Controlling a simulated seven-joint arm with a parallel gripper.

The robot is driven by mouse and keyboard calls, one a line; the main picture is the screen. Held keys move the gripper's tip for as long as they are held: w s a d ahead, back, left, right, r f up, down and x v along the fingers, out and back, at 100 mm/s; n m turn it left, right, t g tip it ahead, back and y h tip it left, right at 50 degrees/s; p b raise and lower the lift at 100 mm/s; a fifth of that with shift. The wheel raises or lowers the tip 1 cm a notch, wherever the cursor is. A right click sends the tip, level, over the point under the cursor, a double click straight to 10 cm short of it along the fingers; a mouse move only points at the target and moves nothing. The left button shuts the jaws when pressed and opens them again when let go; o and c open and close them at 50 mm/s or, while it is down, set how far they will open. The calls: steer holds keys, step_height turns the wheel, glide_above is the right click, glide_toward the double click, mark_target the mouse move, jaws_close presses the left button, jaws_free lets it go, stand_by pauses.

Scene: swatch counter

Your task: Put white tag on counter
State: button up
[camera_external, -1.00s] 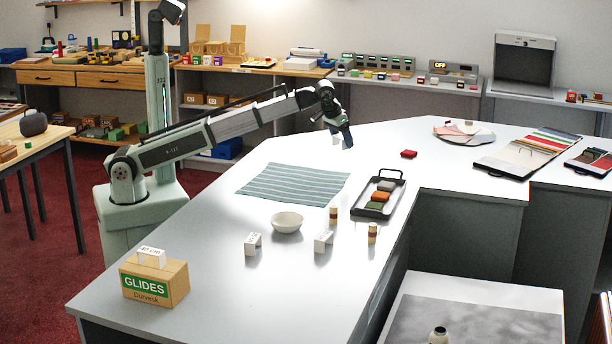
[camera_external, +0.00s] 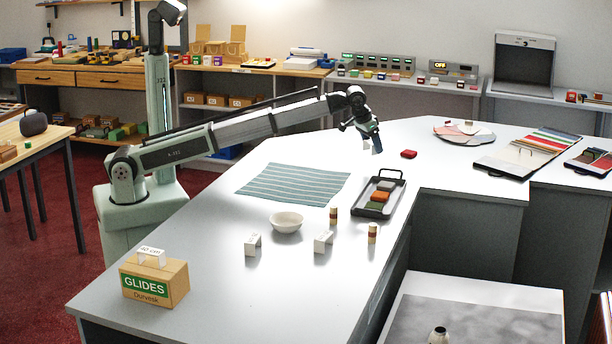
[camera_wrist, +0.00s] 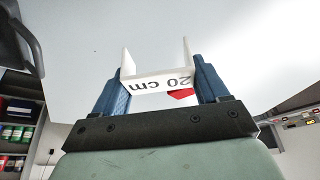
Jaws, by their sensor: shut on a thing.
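My gripper (camera_wrist: 160,90) is shut on a white tag (camera_wrist: 150,83) marked "20 cm", with a blue finger on each side of it. In the external view my gripper (camera_external: 371,142) is above the far part of the grey-white counter (camera_external: 215,235), and the tag shows small and pale below the wrist. The tag looks clear of the counter. Two other white tags, a left one (camera_external: 253,243) and a right one (camera_external: 323,242), stand on the counter. Another white tag (camera_external: 151,256) stands on the wooden GLIDES box (camera_external: 154,283).
A red block (camera_external: 408,153) lies right of my gripper. A black tray (camera_external: 379,199) of coloured blocks, a striped cloth (camera_external: 292,184), a white bowl (camera_external: 287,222) and two small striped cylinders are nearer. Sample boards (camera_external: 529,155) lie right. Bare counter surrounds the red block.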

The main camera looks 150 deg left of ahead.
mark_target(375, 165)
steer(key=shift+f, duration=2.5)
steer(key=o, duration=1)
steer(key=shift+f, duration=0.1)
steer(key=v, duration=1.2)
